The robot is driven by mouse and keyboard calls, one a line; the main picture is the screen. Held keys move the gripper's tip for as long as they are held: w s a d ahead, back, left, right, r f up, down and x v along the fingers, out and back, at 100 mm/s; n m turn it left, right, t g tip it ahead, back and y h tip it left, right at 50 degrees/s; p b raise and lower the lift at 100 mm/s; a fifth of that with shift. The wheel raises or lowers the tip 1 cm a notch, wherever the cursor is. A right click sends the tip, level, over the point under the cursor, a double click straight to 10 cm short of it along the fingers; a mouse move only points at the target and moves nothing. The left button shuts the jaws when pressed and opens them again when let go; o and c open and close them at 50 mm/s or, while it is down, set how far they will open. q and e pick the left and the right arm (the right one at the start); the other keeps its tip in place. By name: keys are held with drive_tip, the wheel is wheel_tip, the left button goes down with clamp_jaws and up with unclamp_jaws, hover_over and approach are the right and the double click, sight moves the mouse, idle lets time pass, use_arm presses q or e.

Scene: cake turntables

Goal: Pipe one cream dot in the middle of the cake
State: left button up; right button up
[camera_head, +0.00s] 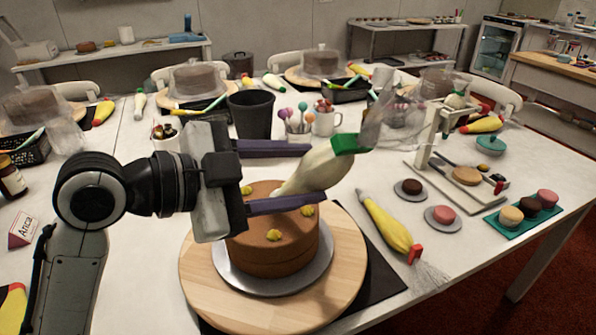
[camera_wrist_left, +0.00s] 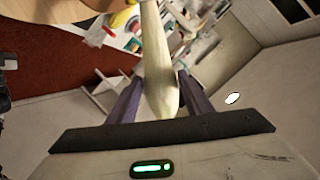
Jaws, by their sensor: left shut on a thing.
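A brown cake (camera_head: 272,255) stands on a silver board (camera_head: 232,279) on the round wooden turntable (camera_head: 203,285). Three yellow dots show near the edge of its top. My left gripper (camera_head: 315,173) is shut on a cream-white piping bag (camera_head: 318,170) with a green end, held tilted over the cake. The bag's narrow end slants down to the left towards the cake's top; I cannot tell whether it touches. The bag (camera_wrist_left: 158,65) also shows between the purple fingers in the left wrist view. The gripper hides part of the cake's top. My right gripper is not in view.
A dark cup (camera_head: 250,115), a jar of cake pops (camera_head: 297,125) and a mug (camera_head: 326,122) stand behind. Small plated cakes (camera_head: 443,216) and a white stand (camera_head: 428,140) are at right.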

use_arm(q)
drive_tip(key=shift+r+p, duration=0.35)
idle(0.9)
idle(0.5)
drive_tip(key=o, duration=0.4)
drive_tip(key=shift+r, duration=0.15)
wheel_tip(320, 180, up, 3)
drive_tip(key=p, duration=0.3)
